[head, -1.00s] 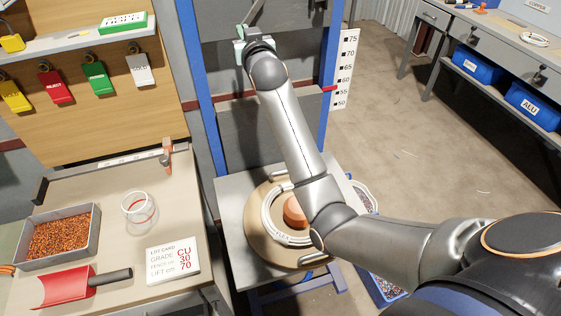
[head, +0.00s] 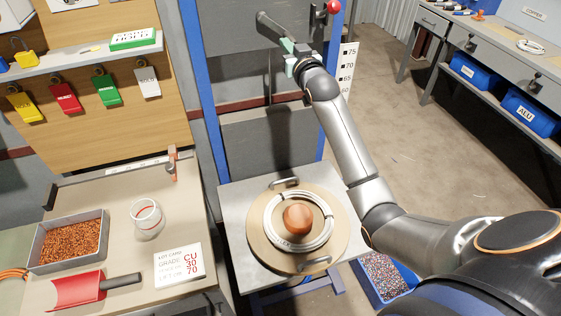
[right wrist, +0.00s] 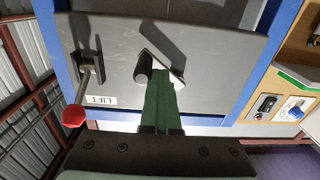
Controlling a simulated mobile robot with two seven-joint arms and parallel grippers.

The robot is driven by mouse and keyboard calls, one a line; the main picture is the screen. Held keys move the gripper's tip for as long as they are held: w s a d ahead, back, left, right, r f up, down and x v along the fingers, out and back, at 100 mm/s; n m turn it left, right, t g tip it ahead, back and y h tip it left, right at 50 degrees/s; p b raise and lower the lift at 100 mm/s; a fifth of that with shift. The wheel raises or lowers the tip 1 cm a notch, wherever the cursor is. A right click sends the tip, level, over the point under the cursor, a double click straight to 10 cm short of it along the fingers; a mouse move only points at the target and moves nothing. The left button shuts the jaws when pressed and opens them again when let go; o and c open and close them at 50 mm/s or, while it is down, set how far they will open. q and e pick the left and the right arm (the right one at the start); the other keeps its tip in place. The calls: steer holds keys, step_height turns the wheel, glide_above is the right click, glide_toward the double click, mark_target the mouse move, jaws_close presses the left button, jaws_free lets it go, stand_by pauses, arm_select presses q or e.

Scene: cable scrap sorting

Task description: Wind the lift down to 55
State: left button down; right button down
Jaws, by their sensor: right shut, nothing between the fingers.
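The grey lift panel (head: 235,30) stands between two blue posts. A grey crank arm (head: 274,28) is on it; it also shows in the right wrist view (right wrist: 165,62). My right gripper (head: 296,58) is shut and empty at the crank's lower end; whether it touches it I cannot tell. Its green fingers (right wrist: 158,100) overlap the crank in the right wrist view. A lever with a red knob (head: 334,7) is at the upper right, beside a LIFT label (right wrist: 101,100). The height scale (head: 347,66) shows 75 to 60; its lower part and pointer are hidden by my arm. My left gripper is not in view.
Below, a grey platform (head: 233,205) carries a round wooden board with a white cable coil (head: 271,232) and a copper-coloured dome (head: 298,219). A bench with a scrap tray (head: 40,258), jar (head: 147,222) and lot card (head: 178,265) is at left. A blue bin (head: 392,290) is at lower right.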

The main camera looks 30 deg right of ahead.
step_height(320, 180, up, 12)
steer(key=shift+d+f, duration=0.15)
steer(key=shift+d, duration=0.05)
stand_by(0.6)
steer(key=shift+d+f, duration=0.2)
steer(key=shift+f, duration=0.1)
steer(key=f+v, duration=0.1)
steer(key=v, duration=0.7)
